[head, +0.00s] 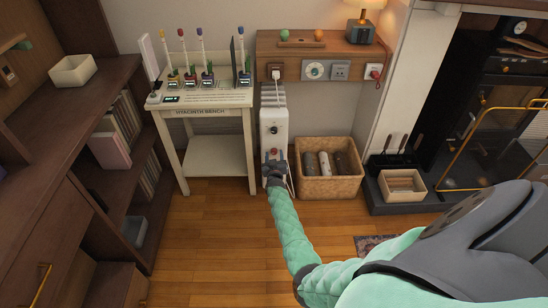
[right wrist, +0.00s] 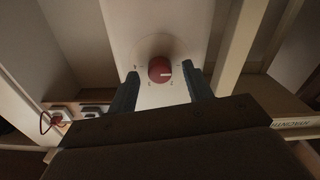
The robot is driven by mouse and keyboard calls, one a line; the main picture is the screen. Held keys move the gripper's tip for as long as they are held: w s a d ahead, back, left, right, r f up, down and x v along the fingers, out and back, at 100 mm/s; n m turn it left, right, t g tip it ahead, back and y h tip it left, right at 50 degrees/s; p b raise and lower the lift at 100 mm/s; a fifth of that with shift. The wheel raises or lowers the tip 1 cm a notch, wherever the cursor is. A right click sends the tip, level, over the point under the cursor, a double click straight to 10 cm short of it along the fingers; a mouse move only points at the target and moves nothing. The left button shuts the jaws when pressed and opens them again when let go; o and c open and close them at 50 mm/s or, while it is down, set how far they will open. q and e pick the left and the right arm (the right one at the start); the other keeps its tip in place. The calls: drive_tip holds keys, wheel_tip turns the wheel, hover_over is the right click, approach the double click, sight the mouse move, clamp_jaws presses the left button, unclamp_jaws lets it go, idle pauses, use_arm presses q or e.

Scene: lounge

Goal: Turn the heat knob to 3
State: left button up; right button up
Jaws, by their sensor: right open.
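A slim white heater (head: 273,110) stands on the floor beside the small bench. It has a dark knob (head: 274,130) higher up and a red knob (head: 275,152) lower down. The red knob also shows in the right wrist view (right wrist: 160,68), with a pale pointer line toward the picture's right. Small marks ring it, too small to read surely; that view appears upside down. My right gripper (head: 275,166) is at the heater's lower front. Its open fingers stand on either side of the red knob with gaps, not visibly touching it. My left gripper is not in view.
The white bench (head: 215,97) with plant tubes stands left of the heater. A wicker basket (head: 328,186) with rolled items is close on the right. A wooden wall shelf (head: 300,48) with sockets is above, and a plugged cord hangs by the heater. The wooden floor in front is clear.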

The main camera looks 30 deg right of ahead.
drive_tip(key=shift+w+d, duration=0.1)
drive_tip(key=shift+w, duration=0.05)
drive_tip(key=c, duration=1)
drive_tip(key=shift+o, duration=0.2)
